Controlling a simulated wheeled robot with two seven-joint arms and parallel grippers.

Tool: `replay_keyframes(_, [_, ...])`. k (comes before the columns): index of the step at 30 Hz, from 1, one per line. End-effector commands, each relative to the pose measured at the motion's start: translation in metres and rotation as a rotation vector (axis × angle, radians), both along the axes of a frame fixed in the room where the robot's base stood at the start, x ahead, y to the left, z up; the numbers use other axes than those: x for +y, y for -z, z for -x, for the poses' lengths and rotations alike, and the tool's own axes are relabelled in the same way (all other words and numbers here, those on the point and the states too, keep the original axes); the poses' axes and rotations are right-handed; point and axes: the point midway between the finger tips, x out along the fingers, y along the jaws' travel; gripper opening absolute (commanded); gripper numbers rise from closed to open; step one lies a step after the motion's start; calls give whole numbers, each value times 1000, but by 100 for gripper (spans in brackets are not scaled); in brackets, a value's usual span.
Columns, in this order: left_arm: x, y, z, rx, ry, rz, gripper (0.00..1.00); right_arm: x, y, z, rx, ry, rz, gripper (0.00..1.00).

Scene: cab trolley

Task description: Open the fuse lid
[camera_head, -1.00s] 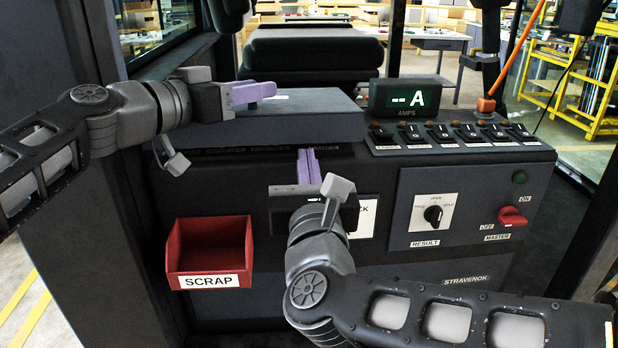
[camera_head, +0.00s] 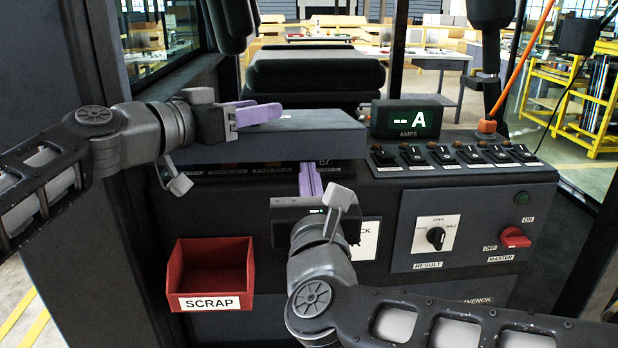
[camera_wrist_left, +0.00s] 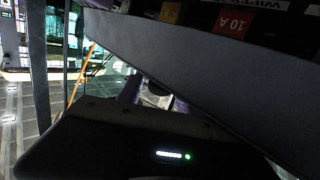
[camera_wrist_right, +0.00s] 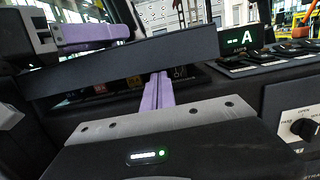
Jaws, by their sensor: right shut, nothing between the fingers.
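The fuse lid (camera_head: 265,142) is a dark grey slab on the left of the console. It is raised a little at the front. Coloured fuses show in the gap beneath it in the right wrist view (camera_wrist_right: 130,82), and a red 10 A fuse (camera_wrist_left: 232,22) shows in the left wrist view. My right gripper (camera_head: 310,168) is shut and empty, its purple fingertips at the lid's front lower edge. Whether they touch it is hard to tell. My left gripper (camera_head: 262,112) is at the lid's left top side, its fingers apart and empty.
A red SCRAP bin (camera_head: 210,275) hangs on the console front, below left. An amps display (camera_head: 413,119) and a row of switches (camera_head: 455,155) are right of the lid. A seat (camera_head: 315,80) stands behind.

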Motion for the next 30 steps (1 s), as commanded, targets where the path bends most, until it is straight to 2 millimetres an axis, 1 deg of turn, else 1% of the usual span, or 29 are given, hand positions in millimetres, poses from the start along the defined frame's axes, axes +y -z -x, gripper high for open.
replay_keyframes(1, [-1, 8, -1, 16, 4, -4, 47, -1, -11, 1, -24, 4, -6, 0])
replay_keyframes(3, [-1, 8, -1, 16, 4, -3, 52, -1, -11, 1, -24, 4, -6, 0])
replay_keyframes(11, [0, 8, -1, 18, 3, -3, 52, -2, -12, 2, -26, 4, -7, 0])
replay_keyframes(14, [5, 7, 3, 16, 1, -3, 52, -2, -12, 2, -26, 4, -7, 0])
replay_keyframes(17, [14, 6, 10, 16, -1, -4, 52, -2, -12, 2, -26, 5, -7, 0])
replay_keyframes(24, [42, 0, 38, 11, -4, -1, 52, -2, -11, 1, -24, 5, -7, 0])
replay_keyframes(27, [49, -2, 46, 10, -3, -2, 52, -2, -10, 1, -22, 4, -7, 0])
replay_keyframes(30, [53, -3, 51, 8, -1, 0, 52, -1, -9, 1, -20, 3, -5, 0])
